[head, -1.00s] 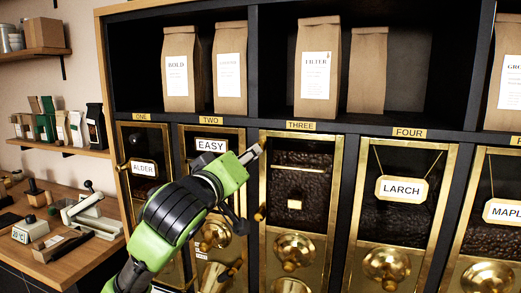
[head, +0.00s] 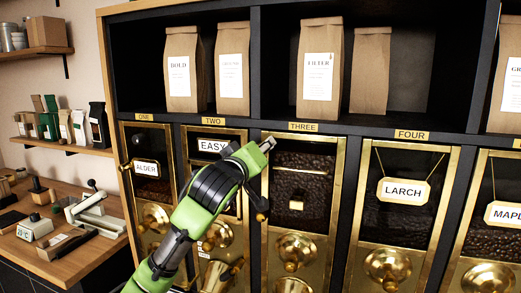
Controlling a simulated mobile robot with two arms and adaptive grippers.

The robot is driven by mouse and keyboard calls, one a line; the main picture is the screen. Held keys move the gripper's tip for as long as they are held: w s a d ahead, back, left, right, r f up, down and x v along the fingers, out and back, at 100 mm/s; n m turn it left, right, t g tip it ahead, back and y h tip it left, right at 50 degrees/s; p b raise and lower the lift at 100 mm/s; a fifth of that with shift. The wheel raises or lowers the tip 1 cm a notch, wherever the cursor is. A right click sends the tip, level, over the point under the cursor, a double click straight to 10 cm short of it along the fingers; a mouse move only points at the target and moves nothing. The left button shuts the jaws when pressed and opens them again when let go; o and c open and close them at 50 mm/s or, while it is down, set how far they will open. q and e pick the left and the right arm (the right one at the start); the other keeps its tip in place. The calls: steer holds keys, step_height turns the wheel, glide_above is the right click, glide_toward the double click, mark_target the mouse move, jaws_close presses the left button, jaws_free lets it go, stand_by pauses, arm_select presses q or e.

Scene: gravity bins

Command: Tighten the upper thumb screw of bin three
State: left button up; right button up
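Bin three has a brass-framed window (head: 301,155) with dark beans behind it, under the label THREE (head: 303,127). My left gripper (head: 268,145) reaches in from the lower left. Its tip is at the upper left corner of bin three's frame. The upper thumb screw is not visible; the gripper covers that spot. I cannot tell whether the gripper touches it, or whether its fingers are open or shut. A small brass knob (head: 262,216) shows lower on the left edge of bin three, just below my black gripper parts. My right gripper is not in view.
Paper coffee bags (head: 319,70) stand on the shelf above. A wooden counter (head: 95,247) is at left.

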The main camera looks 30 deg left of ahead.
arm_select(q)
jaws_close()
steer(key=m+p, duration=0.3)
steer(key=m, duration=0.2)
steer(key=shift+r, duration=0.2)
steer(key=shift+f+m+p, duration=0.1)
steer(key=shift+m+p, duration=0.25)
steer(key=shift+m, duration=0.15)
steer(key=shift+f+m, duration=0.1)
steer(key=shift+m, duration=0.2)
